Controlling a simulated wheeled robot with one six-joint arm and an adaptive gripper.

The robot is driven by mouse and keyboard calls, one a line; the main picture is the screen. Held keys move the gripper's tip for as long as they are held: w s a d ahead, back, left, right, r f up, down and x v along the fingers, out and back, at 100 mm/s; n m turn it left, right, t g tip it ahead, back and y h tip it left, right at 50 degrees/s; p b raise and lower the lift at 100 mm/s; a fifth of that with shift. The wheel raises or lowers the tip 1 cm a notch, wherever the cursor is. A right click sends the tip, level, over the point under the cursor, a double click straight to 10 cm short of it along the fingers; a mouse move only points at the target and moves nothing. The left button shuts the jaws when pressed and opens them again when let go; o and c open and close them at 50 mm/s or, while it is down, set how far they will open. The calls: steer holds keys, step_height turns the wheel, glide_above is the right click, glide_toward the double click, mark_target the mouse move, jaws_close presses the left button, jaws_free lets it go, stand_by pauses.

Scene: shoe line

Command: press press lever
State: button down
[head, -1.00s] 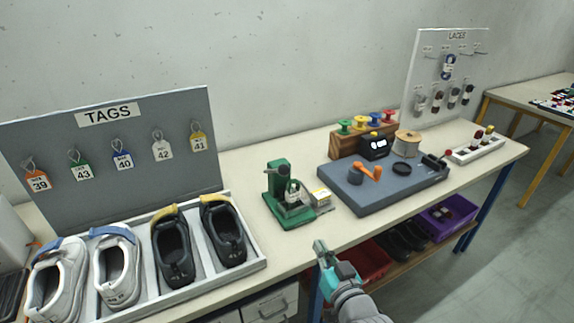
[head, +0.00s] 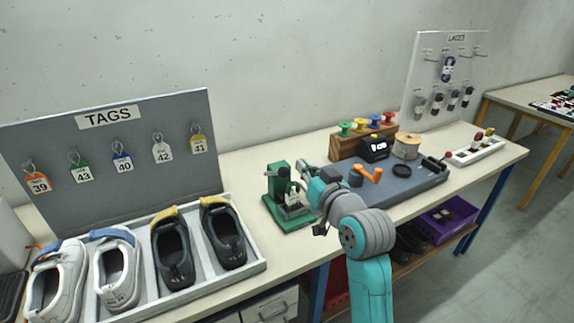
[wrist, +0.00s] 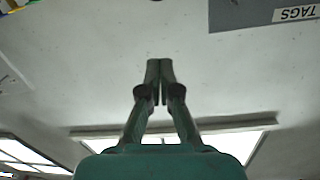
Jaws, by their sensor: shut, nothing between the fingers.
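The green press (head: 278,182) stands on the bench right of the shoe tray, on a green base (head: 292,217). A dark lever part (head: 270,172) shows at its upper left. My gripper (head: 305,168) is beside the press's upper right in the head view; I cannot tell whether it touches the press. In the wrist view its two fingers (wrist: 160,63) are shut together with nothing between them. The press and its lever do not show in the wrist view. My arm hides the small box that was right of the press.
The tag board (head: 110,140) stands behind the shoe tray (head: 255,262) on the left. The grey mat block (head: 415,187), with an orange crank (head: 371,174), is right of my arm. A spool rack (head: 346,146) is behind it. Bare bench lies in front of the press.

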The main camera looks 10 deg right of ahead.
glide_above(287, 171)
steer(key=w, duration=0.1)
steer(key=shift+w+d+f, duration=0.1)
steer(key=shift+d+f, duration=0.1)
steer(key=shift+s+a+f, duration=0.1)
steer(key=shift+s+f, duration=0.05)
steer(key=shift+f, duration=0.45)
steer(key=shift+s+a+f, duration=0.1)
steer(key=shift+f, duration=0.5)
steer(key=shift+s+f, duration=0.3)
steer(key=shift+f, duration=0.35)
